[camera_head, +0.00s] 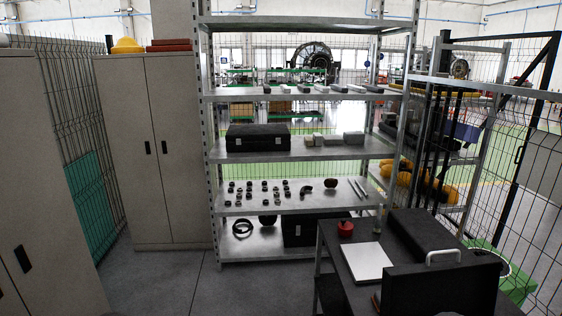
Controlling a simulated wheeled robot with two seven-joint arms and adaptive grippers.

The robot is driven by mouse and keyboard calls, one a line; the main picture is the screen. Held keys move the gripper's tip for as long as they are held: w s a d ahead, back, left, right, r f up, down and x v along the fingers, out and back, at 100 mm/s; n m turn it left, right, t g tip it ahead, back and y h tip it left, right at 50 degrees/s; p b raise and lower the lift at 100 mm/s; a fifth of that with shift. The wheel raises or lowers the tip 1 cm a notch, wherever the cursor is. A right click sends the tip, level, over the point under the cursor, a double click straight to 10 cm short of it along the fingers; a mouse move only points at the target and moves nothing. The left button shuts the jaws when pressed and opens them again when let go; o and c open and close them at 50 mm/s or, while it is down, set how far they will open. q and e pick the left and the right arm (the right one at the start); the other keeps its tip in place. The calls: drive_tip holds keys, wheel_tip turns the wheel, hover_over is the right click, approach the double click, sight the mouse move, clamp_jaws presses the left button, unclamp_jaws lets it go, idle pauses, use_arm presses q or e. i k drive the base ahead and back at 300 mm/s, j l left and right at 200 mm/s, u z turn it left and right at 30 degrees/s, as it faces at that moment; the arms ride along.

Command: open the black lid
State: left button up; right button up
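A black box (430,232) with a flat black top lies at the back right of the dark table at lower right. In front of it a black case (440,289) with a light handle (443,256) stands at the table's near edge. I cannot tell whether these are two cases or parts of one, nor which is the black lid. Another black case (258,138), with light latches, sits shut on the middle shelf. Neither of my grippers is in view.
The dark table (340,246) also bears a red object (346,228) and a white flat panel (368,261). A metal shelf rack (300,203) with small parts stands behind. Beige cabinets (152,160) are on the left. Wire fencing (530,200) closes the right. The floor (240,285) left of the table is clear.

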sight(468, 286)
drive_tip(key=i+j, duration=0.55)
drive_tip(key=i+j+z, duration=0.2)
drive_tip(key=z, duration=0.2)
drive_tip(key=i+j+z, duration=0.15)
drive_tip(key=j+z, duration=0.25)
drive_tip(key=i+j+z, duration=0.1)
drive_tip(key=j+z, duration=0.3)
drive_tip(key=l, duration=0.1)
